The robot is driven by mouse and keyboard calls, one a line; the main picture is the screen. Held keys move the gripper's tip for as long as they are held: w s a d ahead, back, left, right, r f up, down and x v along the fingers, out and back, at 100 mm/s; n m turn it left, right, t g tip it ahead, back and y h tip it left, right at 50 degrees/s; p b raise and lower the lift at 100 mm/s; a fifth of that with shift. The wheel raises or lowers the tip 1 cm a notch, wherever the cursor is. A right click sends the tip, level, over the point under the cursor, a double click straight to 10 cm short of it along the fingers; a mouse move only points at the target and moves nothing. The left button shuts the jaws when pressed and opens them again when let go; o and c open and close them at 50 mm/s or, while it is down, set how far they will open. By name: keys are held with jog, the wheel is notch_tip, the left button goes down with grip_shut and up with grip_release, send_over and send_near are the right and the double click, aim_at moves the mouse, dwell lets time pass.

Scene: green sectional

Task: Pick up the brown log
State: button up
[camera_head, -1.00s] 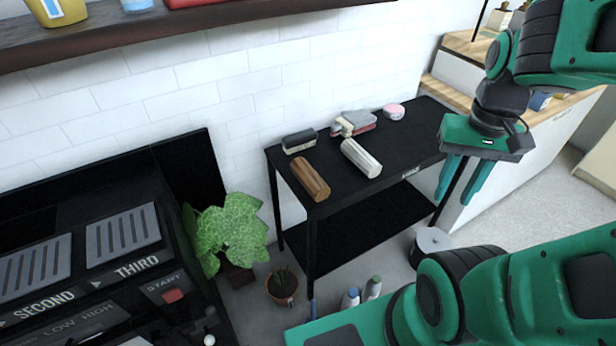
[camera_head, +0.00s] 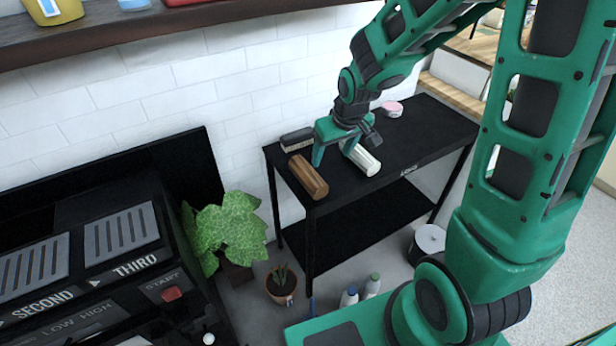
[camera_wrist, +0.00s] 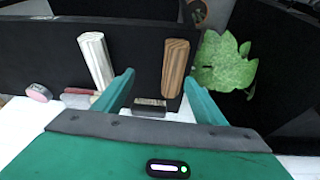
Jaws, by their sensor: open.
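The brown log (camera_head: 308,177) lies on the left end of the black table (camera_head: 420,150). My gripper (camera_head: 334,150) is open and empty, above the table to the right of the brown log. In the wrist view my gripper's fingers (camera_wrist: 160,90) are spread apart, with a dark brush-like block (camera_wrist: 149,107) showing between them. A pale log (camera_head: 366,162) lies right of the brown log, partly hidden behind my gripper in the head view.
The dark block (camera_head: 297,139) lies behind the brown log. A pink-topped round item (camera_head: 392,108) sits at the table's back. A leafy plant (camera_head: 226,232) and a small potted plant (camera_head: 281,284) stand below left. A white brick wall backs the table.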

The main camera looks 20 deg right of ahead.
aim_at(309, 171)
jog(key=shift+n+y, duration=0.3)
jog(key=shift+n, duration=0.1)
jog(key=a, duration=0.1)
jog(key=w+a+f, duration=0.2)
jog(key=shift+w+a+f, duration=0.1)
jog(key=shift+w+a, duration=0.15)
jog(key=shift+a, duration=0.15)
jog(key=shift+w+a+f, duration=0.1)
jog(key=shift+w+f, duration=0.05)
jog(key=shift+f, duration=0.2)
jog(key=shift+w+x, duration=0.15)
jog(key=shift+x, duration=2.3)
jog(key=shift+w+x, duration=0.1)
jog(key=shift+x, duration=2.4)
jog(key=shift+r, duration=0.1)
jog(key=shift+d, duration=0.25)
jog(key=shift+c, duration=0.6)
jog(key=c, duration=1.3)
jog(key=shift+o, duration=0.2)
jog(key=shift+r, duration=0.1)
